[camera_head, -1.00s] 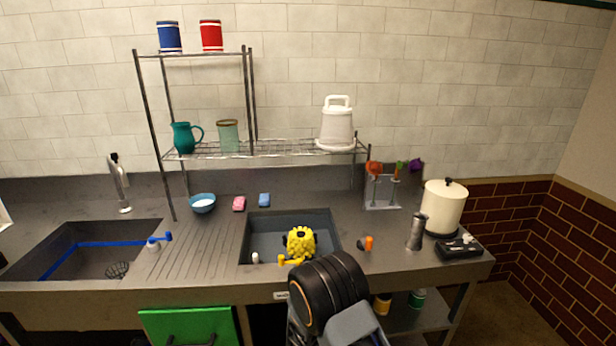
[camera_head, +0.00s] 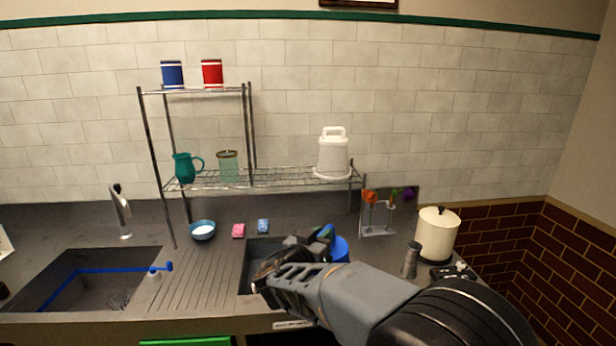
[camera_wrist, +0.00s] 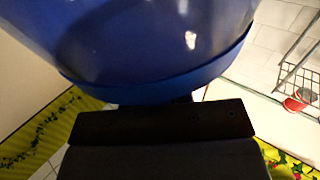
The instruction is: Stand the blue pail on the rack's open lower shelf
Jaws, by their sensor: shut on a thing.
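The blue pail (camera_head: 340,249) shows in the head view as a blue patch behind my gripper, above the sink's right part; most of it is hidden by my arm. In the wrist view the pail (camera_wrist: 150,45) fills the upper middle, close against the dark gripper. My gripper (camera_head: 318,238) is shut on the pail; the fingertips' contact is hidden. The wire rack's lower shelf (camera_head: 275,178) is behind and above the counter. It has bare wire between a green jar (camera_head: 228,167) and a white lidded container (camera_head: 333,155).
A teal jug (camera_head: 184,167) stands at the lower shelf's left. A blue can (camera_head: 172,74) and a red can (camera_head: 212,73) stand on the upper shelf. A bowl (camera_head: 202,231), sponges and a flower holder (camera_head: 378,229) stand on the counter. A cream pot (camera_head: 437,234) is right.

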